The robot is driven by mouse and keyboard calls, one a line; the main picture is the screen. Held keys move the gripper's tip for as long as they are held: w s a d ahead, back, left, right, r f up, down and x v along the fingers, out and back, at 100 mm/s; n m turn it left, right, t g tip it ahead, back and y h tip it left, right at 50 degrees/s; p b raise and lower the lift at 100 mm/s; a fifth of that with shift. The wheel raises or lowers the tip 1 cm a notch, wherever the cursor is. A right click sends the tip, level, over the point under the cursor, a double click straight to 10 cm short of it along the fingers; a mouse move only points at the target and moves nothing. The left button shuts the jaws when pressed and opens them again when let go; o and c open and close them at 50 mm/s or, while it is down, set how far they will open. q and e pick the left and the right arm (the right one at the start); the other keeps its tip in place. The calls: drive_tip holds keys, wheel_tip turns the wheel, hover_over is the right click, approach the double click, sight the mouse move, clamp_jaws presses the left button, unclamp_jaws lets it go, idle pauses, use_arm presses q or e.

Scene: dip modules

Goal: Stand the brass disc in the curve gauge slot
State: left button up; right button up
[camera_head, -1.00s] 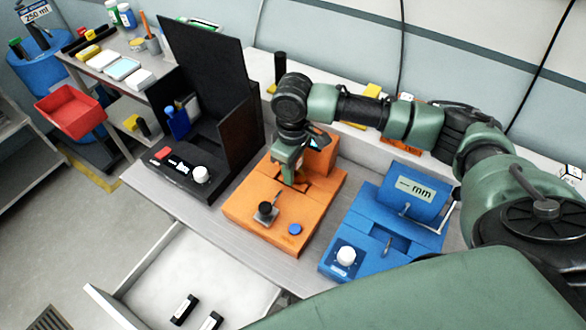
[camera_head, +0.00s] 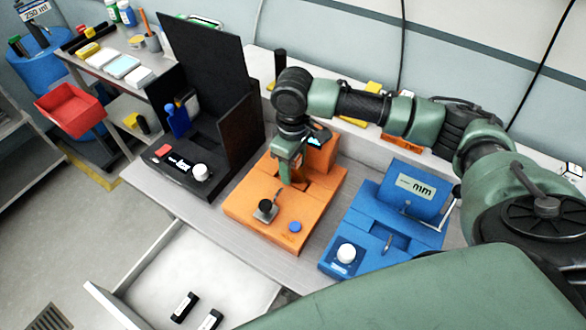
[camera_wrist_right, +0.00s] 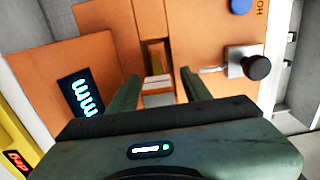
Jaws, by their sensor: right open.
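An orange gauge (camera_head: 318,199) with a slot stands on the bench, and my right gripper (camera_head: 287,180) is low over its middle. In the right wrist view the gripper's two fingers (camera_wrist_right: 159,82) are apart, on either side of the slot line of the orange gauge (camera_wrist_right: 198,35). A narrow brownish-gold strip (camera_wrist_right: 155,55) shows in the slot; I cannot tell whether it is the brass disc on edge or the slot wall. A pale block (camera_wrist_right: 157,84) lies between the fingertips. No disc face is clearly visible. My left gripper is out of view.
A blue gauge (camera_head: 372,232) stands to the right, a black instrument with a tall panel (camera_head: 205,75) to the left. The orange gauge carries a black-knobbed lever (camera_head: 265,206) and a blue button (camera_head: 295,227). An open drawer (camera_head: 215,268) in front holds two black items.

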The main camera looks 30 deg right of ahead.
wheel_tip(320, 180, up, 11)
drive_tip(key=shift+b, duration=0.85)
drive_tip(key=shift+f, duration=0.1)
